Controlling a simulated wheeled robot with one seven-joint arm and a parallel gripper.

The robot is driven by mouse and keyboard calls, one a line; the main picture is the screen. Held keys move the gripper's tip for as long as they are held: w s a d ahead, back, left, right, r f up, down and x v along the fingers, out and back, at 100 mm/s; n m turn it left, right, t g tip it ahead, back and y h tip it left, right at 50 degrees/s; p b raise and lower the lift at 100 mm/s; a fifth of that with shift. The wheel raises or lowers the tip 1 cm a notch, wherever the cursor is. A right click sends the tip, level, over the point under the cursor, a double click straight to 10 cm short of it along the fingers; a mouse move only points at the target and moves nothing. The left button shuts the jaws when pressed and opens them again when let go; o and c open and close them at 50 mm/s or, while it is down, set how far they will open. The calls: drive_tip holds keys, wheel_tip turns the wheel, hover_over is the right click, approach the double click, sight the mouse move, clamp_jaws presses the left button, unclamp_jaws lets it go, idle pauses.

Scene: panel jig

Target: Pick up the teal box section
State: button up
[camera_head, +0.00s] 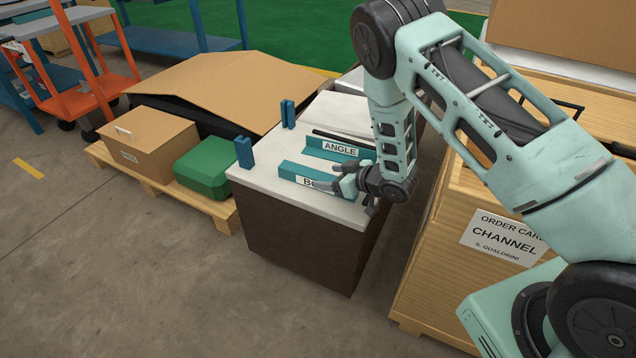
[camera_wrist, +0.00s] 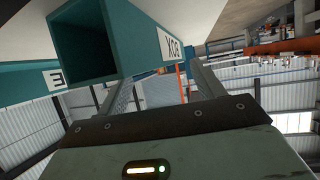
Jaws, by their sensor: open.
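The teal box section (camera_head: 296,171) lies on the white top of a brown cabinet in the head view, its label partly covered by my gripper (camera_head: 346,179). In the wrist view the box section (camera_wrist: 124,39) shows its hollow square end and its BOX label, close ahead of my gripper (camera_wrist: 163,82). The fingers are apart, pointing toward the section. I cannot tell whether they touch it or how far they straddle it.
A teal section labelled ANGLE (camera_head: 331,147) lies just behind. Blue posts (camera_head: 244,152) stand at the cabinet top's left edge. A wooden crate (camera_head: 440,262) with a CHANNEL order card (camera_head: 505,236) stands right. A pallet holds a cardboard box (camera_head: 150,147) and a green case (camera_head: 205,166).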

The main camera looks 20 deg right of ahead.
sight(324, 178)
drive_tip(key=shift+x, duration=1.35)
drive_tip(key=c, duration=1.4)
wheel_tip(324, 178, up, 10)
drive_tip(key=p, duration=0.2)
drive_tip(key=s+d+f+m+h, duration=0.1)
drive_tip(key=s+d+f+m+t+h, duration=0.1)
drive_tip(key=s+d, duration=0.1)
drive_tip(key=s+d+f+m+h, duration=0.1)
drive_tip(key=d+m+h, duration=0.1)
drive_tip(key=shift+s+d+f+t, duration=0.1)
drive_tip(key=shift+s+t, duration=0.3)
drive_tip(key=s+d+m+h, duration=0.3)
drive_tip(key=s+d, duration=0.1)
drive_tip(key=d, duration=0.1)
wheel_tip(324, 178, up, 20)
drive_tip(key=p, duration=2)
drive_tip(key=shift+f, duration=0.15)
